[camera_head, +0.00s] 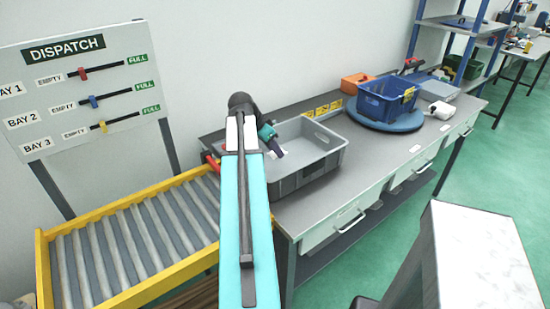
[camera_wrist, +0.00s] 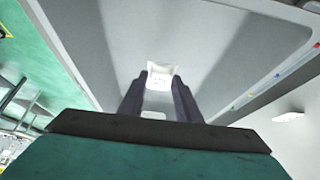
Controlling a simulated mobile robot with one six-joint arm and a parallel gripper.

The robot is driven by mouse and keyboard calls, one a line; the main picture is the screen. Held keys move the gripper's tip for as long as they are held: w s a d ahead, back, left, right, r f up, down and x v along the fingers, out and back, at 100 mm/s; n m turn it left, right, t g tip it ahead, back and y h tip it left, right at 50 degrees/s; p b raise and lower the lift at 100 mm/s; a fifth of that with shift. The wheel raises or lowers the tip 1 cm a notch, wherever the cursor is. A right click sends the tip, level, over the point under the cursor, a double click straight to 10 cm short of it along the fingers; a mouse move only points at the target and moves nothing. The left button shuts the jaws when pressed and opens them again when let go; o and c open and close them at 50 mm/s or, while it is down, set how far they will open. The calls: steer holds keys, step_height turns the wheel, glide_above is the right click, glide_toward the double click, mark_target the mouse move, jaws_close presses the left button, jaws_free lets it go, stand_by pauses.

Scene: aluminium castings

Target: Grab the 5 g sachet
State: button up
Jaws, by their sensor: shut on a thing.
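The small white sachet (camera_wrist: 161,76) shows between the tips of my gripper's dark fingers in the wrist view. Faint marks on its face are too small to read. My gripper (camera_wrist: 160,88) is shut on it. In the head view my gripper (camera_head: 274,145) is above the left part of the grey bin (camera_head: 318,167), with a small pale piece, the sachet, at its tip. My arm hides part of the bin's left side.
The bin stands on a grey bench (camera_head: 385,150). A blue crate (camera_head: 385,103) sits on a round blue turntable (camera_head: 383,124) farther right. An orange box (camera_head: 355,83) is behind. A yellow-framed roller conveyor (camera_head: 125,245) lies left, below a dispatch board (camera_head: 80,85).

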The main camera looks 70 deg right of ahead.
steer(key=shift+r, duration=1.15)
